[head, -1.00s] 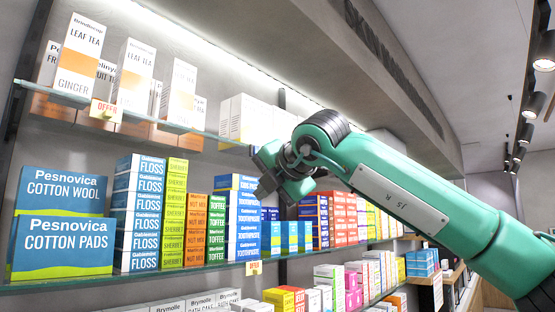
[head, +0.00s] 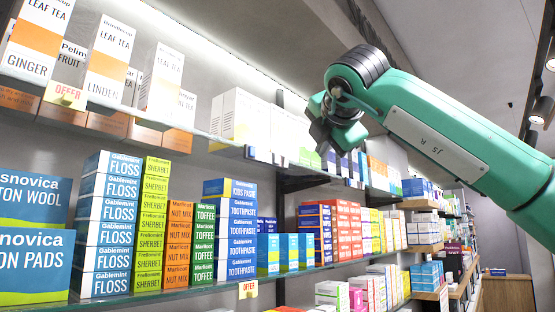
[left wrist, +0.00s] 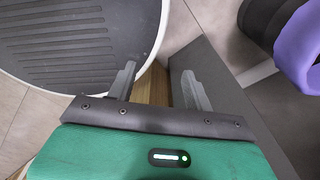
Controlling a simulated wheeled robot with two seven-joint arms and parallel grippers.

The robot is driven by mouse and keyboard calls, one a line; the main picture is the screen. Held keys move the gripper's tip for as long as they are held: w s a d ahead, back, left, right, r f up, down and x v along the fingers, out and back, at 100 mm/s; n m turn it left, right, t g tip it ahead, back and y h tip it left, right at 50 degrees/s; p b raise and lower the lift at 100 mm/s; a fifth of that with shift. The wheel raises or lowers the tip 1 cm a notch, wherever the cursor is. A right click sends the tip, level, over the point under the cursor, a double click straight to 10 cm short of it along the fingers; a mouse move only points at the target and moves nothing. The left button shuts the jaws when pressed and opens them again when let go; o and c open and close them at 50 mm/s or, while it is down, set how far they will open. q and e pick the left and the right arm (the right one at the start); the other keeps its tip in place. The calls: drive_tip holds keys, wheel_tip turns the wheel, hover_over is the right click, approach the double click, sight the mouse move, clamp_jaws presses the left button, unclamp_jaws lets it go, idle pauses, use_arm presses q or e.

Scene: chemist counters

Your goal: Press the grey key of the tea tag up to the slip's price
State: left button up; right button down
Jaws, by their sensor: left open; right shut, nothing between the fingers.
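Small dark tags (head: 250,152) sit further right on that edge. I cannot make out a grey key, a price or the slip. My right gripper (head: 320,137) is shut and empty, in front of the upper shelf, right of the teas.
The lower shelf (head: 170,282) holds stacked floss, sherbet, nut mix, toffee and toothpaste boxes. Another offer tag (head: 248,289) hangs on its edge. A purple rounded thing (left wrist: 300,50) is at the left wrist view's right.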

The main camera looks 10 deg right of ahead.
sight(276, 159)
drive_tip(key=w+a+p, duration=0.4)
drive_tip(key=w+a, duration=0.1)
drive_tip(key=w, duration=0.2)
drive_tip(key=shift+a, duration=0.2)
idle(0.9)
idle(1.1)
drive_tip(key=shift+w+a, duration=0.2)
drive_tip(key=shift+w, duration=0.05)
